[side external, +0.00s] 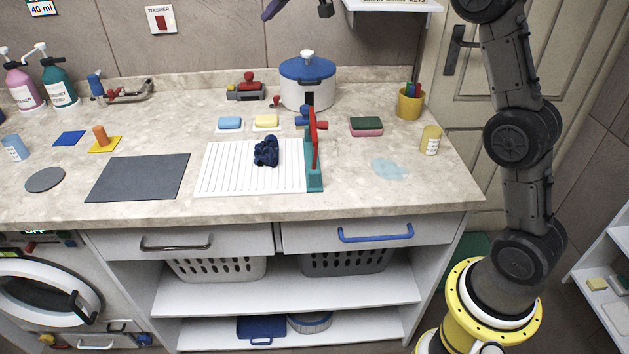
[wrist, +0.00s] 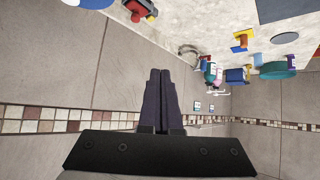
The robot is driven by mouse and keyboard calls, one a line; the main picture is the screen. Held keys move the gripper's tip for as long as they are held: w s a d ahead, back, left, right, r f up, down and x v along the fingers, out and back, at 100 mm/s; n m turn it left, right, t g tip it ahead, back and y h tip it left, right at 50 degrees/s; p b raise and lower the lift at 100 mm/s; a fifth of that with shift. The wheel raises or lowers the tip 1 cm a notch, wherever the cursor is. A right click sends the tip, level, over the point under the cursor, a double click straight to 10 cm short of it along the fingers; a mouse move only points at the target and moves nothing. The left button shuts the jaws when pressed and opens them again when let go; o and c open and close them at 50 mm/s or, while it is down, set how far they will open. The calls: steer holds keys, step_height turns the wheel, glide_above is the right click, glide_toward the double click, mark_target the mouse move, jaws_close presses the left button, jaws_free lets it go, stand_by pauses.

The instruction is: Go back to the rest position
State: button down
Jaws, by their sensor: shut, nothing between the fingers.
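My gripper (wrist: 160,74) is shut and empty in the wrist view, its two dark purple fingers lying side by side against the tiled wall behind. In the side external view only a small part of my gripper (side external: 271,10) shows at the top edge, high above the back of the counter; the rest is cut off by the frame. It is well clear of everything on the counter.
A wall shelf (side external: 392,5) is near the gripper's right.

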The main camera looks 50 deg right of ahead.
steer(key=s+a+r, duration=0.2)
steer(key=s+r, duration=0.1)
steer(key=s, duration=0.3)
steer(key=s+a+r, duration=0.3)
steer(key=s, duration=0.3)
steer(key=s+a+f, duration=0.2)
steer(key=s+a, duration=0.1)
steer(key=s, duration=1.2)
steer(key=s+f+g, duration=0.4)
steer(key=s+f, duration=1.3)
steer(key=s, duration=0.3)
steer(key=shift+a+f+y, duration=0.25)
steer(key=shift+f+y, duration=0.05)
steer(key=shift+f, duration=0.05)
